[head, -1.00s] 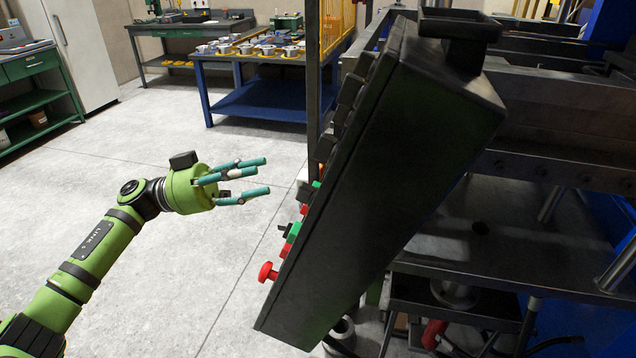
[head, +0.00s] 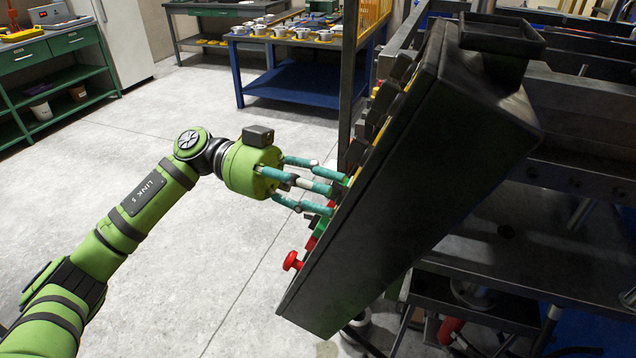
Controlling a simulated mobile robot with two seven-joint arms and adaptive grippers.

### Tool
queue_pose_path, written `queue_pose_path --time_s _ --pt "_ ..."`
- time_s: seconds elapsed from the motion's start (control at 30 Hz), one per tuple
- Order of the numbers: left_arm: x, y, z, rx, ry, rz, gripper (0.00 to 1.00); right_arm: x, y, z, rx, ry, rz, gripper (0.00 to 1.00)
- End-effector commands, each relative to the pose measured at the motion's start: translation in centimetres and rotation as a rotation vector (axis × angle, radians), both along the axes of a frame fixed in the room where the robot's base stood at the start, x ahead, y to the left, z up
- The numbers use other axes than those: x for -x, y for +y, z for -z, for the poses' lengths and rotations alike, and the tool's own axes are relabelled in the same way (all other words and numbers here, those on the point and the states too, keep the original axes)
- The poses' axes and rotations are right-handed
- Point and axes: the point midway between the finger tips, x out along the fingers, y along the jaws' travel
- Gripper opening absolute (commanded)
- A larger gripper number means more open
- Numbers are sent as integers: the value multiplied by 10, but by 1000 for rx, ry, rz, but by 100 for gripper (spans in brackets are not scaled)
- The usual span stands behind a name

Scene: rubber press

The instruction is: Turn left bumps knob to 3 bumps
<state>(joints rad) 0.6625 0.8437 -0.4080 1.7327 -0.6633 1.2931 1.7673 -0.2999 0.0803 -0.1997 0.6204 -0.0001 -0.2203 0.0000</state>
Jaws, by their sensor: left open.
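The dark control box (head: 400,210) of the press stands tilted at the centre right, seen from its side, so its face shows only edge-on. Black knobs or switches (head: 372,125) stick out along the upper part of its face; I cannot tell which is the left bumps knob or where it points. My left gripper (head: 338,190), green with teal fingers, is at the lower middle of the face. Its fingers are apart and their tips are close to the buttons; contact cannot be told. My right gripper is not in view.
A red mushroom button (head: 292,261) juts out below my left gripper. The press frame (head: 570,130) fills the right side. A blue table (head: 285,85) with several metal parts stands behind. The floor at the left is open.

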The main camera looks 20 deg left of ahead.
Motion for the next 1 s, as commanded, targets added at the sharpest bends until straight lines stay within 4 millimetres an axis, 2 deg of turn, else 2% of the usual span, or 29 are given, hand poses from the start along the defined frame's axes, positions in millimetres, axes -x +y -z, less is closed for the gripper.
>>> queue_pose_path --time_s 0.1,0.13,0.17,0.2,0.23,0.67,1.0 --pt "0 0 0 0 0 0 42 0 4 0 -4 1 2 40" --pt "0 0 0 0 0 0 34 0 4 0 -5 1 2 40" --pt "0 0 0 0 0 0 22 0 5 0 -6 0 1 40" --pt "0 0 0 0 0 0 6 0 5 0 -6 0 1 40" --pt "0 0 0 1 0 1 0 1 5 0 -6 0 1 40" --pt "-1 0 -2 7 -48 16 0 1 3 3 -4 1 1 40" --pt "-3 1 -3 17 -256 88 0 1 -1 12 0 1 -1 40"
